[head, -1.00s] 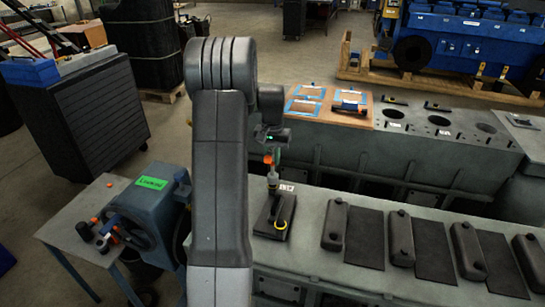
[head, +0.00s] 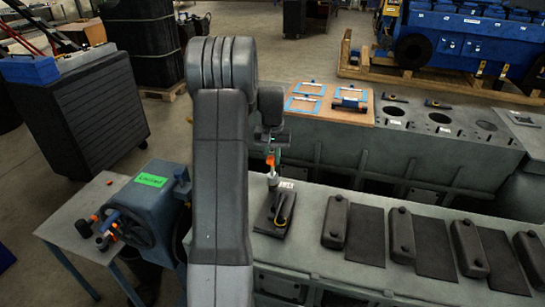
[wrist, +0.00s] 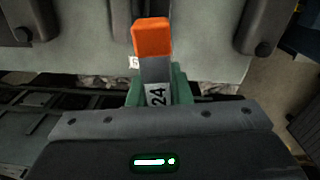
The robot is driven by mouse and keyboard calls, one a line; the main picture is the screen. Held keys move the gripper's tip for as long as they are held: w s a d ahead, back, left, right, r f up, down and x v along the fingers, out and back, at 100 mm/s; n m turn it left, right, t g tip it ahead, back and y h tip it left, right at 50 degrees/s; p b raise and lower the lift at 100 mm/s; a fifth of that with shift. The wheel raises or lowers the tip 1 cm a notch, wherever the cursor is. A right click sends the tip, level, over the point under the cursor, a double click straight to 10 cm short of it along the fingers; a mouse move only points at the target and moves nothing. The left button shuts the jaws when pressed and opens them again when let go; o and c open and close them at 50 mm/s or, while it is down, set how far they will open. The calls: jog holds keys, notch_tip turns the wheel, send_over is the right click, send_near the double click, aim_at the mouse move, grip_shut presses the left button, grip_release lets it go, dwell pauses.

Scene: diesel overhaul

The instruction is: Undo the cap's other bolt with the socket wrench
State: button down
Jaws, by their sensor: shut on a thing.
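My gripper (head: 272,148) is shut on the socket wrench, whose orange end (wrist: 152,38) and grey shaft marked 24 (wrist: 157,95) stand up between the green fingers in the wrist view. In the head view the wrench (head: 271,163) hangs roughly upright below my gripper. Its lower end is at the back of a dark plate (head: 266,224) on the grey bench top. A dark curved part with a yellowish edge (head: 284,212) is on this plate. I cannot tell which part is the cap. The bolt is not distinguishable, and whether the socket sits on it is unclear.
Dark covers (head: 335,222) and flat mats (head: 366,237) line the bench to the right. A blue machine with a wheel and a green "Locked" label (head: 151,180) stands left of my arm. A wooden board (head: 331,103) lies on the block behind.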

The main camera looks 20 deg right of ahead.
jog(key=n, duration=0.4)
jog(key=shift+r+n, duration=0.1)
jog(key=shift+n, duration=0.2)
jog(key=n, duration=0.4)
jog(key=shift+w, duration=0.1)
jog(key=n, duration=0.4)
jog(key=shift+d+n+p, duration=0.1)
jog(key=shift+n+p, duration=0.2)
jog(key=shift+p, duration=0.05)
jog(key=n, duration=0.3)
jog(key=shift+w, duration=0.1)
jog(key=n, duration=0.7)
jog(key=shift+n, duration=0.3)
jog(key=n, duration=0.4)
jog(key=shift+w+r, duration=0.1)
jog(key=shift+n, duration=1.8)
